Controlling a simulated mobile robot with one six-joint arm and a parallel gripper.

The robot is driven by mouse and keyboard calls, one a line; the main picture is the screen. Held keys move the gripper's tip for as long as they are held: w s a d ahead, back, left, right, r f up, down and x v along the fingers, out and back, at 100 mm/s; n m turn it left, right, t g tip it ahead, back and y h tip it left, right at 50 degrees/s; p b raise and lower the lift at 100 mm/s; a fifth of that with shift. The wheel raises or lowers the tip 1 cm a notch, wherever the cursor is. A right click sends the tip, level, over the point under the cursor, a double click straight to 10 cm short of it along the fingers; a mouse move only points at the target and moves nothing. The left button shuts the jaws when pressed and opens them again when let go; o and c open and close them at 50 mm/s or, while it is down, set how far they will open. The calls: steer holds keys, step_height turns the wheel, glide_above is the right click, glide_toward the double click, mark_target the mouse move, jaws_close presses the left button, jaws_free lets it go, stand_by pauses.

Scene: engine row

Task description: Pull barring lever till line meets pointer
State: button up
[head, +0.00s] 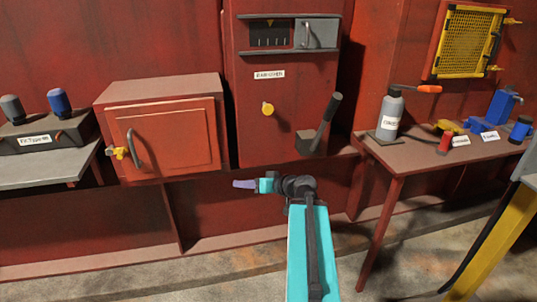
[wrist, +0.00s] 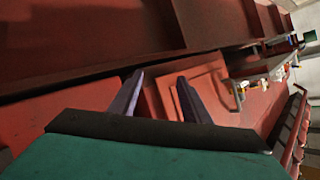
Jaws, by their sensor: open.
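The barring lever (head: 327,122) has a black handle and stands on a small grey block, tilted to the upper right, at the lower right of the red engine panel. Above it a dark window (head: 270,38) shows pale vertical lines, with a small yellow pointer (head: 270,22) at its top edge. I cannot tell whether a line meets the pointer. My gripper (head: 236,184) is below and left of the lever, apart from it, and points left. In the wrist view my gripper (wrist: 160,80) is open with nothing between its fingers; the lever is not identifiable there.
A yellow knob (head: 268,109) sits on the panel left of the lever. A red box (head: 165,135) with a handled door stands at the left. At the right, a table (head: 405,165) holds a grey bottle (head: 390,113) and several small items. Open space lies before the panel.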

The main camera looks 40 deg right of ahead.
steer(key=s+a+f+g+y+p, duration=0.1)
steer(key=s+a+f+g+p, duration=0.2)
steer(key=a+f+p, duration=0.35)
steer(key=s+a+f+g+p, duration=0.3)
steer(key=a+g+p, duration=0.1)
steer(key=a, duration=0.6)
steer(key=s+a+f+g+y+p, duration=0.1)
steer(key=s+a+f+g+p, duration=0.3)
steer(key=a, duration=0.4)
steer(key=s+a+n+g+h+p, duration=0.1)
steer(key=s+a+g+h+p, duration=0.1)
steer(key=s+p, duration=0.6)
steer(key=s+a+f+n+g+h+p, duration=0.1)
steer(key=s+a+g+h+p, duration=0.2)
steer(key=s, duration=1.2)
steer(key=a+g+p, duration=0.2)
steer(key=p, duration=0.3)
steer(key=shift+s+a+n+g, duration=0.15)
steer(key=shift+a+n+g, duration=0.15)
steer(key=shift+n, duration=0.1)
steer(key=shift+f, duration=0.1)
steer(key=c, duration=0.3)
steer(key=shift+s, duration=0.15)
